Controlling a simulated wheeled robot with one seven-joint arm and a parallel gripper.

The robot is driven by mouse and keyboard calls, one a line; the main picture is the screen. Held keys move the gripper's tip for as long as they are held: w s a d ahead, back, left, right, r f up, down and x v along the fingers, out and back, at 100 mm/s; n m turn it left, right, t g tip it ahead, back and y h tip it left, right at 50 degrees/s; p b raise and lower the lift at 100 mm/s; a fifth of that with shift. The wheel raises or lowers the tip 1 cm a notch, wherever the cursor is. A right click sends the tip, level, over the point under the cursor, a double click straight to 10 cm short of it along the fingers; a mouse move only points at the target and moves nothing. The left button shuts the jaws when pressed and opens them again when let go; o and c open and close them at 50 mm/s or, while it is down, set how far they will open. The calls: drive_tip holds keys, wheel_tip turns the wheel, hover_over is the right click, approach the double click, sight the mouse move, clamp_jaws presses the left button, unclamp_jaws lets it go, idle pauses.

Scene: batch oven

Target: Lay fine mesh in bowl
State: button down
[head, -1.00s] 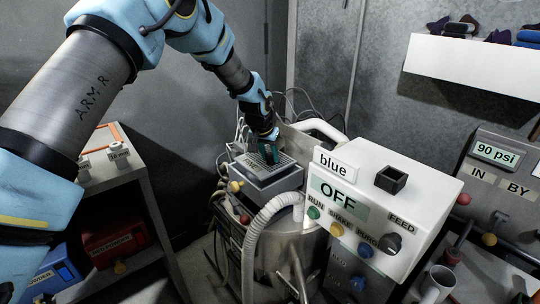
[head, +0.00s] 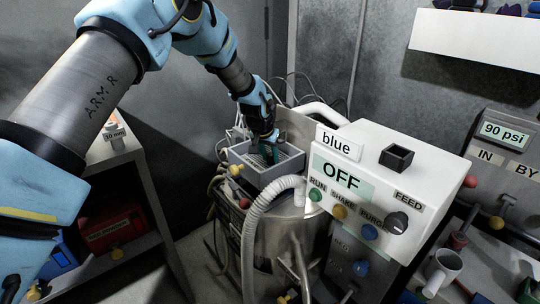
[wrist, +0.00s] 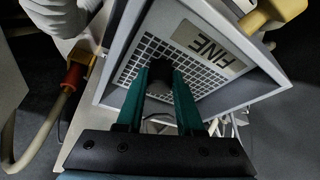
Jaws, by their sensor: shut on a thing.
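The fine mesh (wrist: 135,58) is a pale square plate with a dark grid, and its label FINE reads upside down in the wrist view. It lies inside the grey square bowl (wrist: 262,92), below the rim. Whether it rests fully on the bottom is hard to tell. The bowl (head: 245,172) sits on top of the round metal vessel in the head view. My gripper (head: 266,152) reaches down into the bowl. In the wrist view, its teal fingers (wrist: 160,85) are shut on the dark knob in the middle of the mesh, and they hide part of the grid.
A white control box (head: 385,180) marked blue, with its display at OFF, stands close at the right. A ribbed white hose (head: 252,235) curves in front of the vessel (head: 285,235). A shelf unit (head: 125,160) is at the left. Cables hang behind the bowl.

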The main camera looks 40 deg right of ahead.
drive_tip(key=shift+f+b, duration=0.4)
drive_tip(key=shift+f, duration=0.2)
idle(0.4)
drive_tip(key=shift+c, duration=2.3)
unclamp_jaws()
drive_tip(key=b+v, duration=0.1)
drive_tip(key=v, duration=1)
drive_tip(key=shift+b, duration=0.35)
